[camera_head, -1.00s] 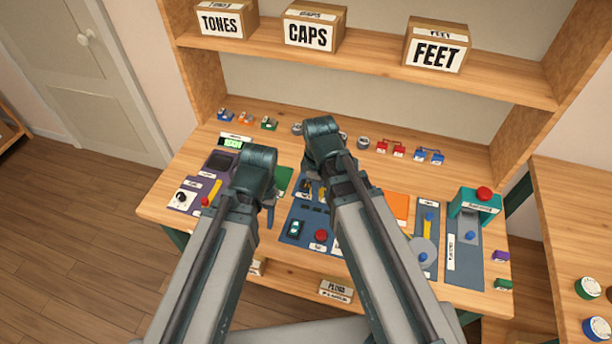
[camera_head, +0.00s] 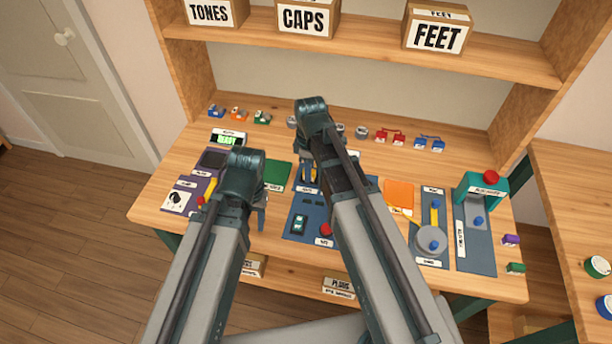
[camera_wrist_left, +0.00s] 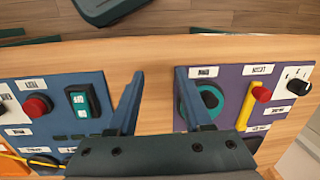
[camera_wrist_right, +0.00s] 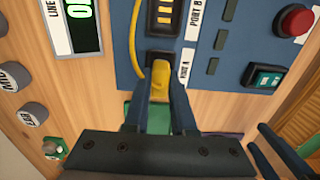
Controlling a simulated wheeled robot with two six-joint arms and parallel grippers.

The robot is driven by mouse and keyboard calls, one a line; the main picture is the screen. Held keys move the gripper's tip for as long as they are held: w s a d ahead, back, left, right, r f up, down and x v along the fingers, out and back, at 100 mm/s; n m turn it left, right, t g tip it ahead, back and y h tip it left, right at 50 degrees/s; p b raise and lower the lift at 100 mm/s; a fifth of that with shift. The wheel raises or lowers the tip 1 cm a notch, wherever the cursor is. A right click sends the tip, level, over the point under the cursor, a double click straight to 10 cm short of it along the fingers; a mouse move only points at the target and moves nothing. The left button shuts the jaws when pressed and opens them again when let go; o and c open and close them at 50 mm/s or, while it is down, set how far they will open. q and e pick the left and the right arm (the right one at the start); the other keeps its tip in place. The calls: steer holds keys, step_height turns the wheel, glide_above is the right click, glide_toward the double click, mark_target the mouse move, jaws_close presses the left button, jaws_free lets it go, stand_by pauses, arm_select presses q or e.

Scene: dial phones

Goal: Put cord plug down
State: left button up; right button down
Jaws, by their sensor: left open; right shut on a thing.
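A yellow cord plug (camera_wrist_right: 160,88) is between the fingers of my right gripper (camera_wrist_right: 160,112) in the right wrist view. My right gripper is shut on it. The plug is at the edge of the blue panel (camera_wrist_right: 205,75), close to a dark socket (camera_wrist_right: 163,57) labelled Port A; I cannot tell if it touches. A yellow cord (camera_wrist_right: 132,45) curves along the panel beside it. In the head view my right arm partly covers this area. My left gripper (camera_wrist_left: 158,103) is open and empty above the bench, between the blue panel and a purple panel (camera_wrist_left: 230,88).
Port B (camera_wrist_right: 165,15) lies beyond Port A. A red button (camera_wrist_right: 296,20) and a teal switch (camera_wrist_right: 265,77) are on the blue panel. A green-lit display (camera_wrist_right: 82,15) is beside it. In the head view, small coloured parts (camera_head: 390,137) line the bench's back. Labelled boxes (camera_head: 308,18) stand on the shelf.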

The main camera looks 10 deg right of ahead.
arm_select(q)
steer(key=shift+d+r, duration=0.1)
arm_select(e)
steer(key=shift+d, duration=0.1)
arm_select(q)
steer(key=shift+f, duration=0.35)
arm_select(e)
steer(key=shift+f, duration=0.3)
arm_select(q)
steer(key=shift+s+f+b, duration=0.1)
steer(key=shift+b, duration=0.3)
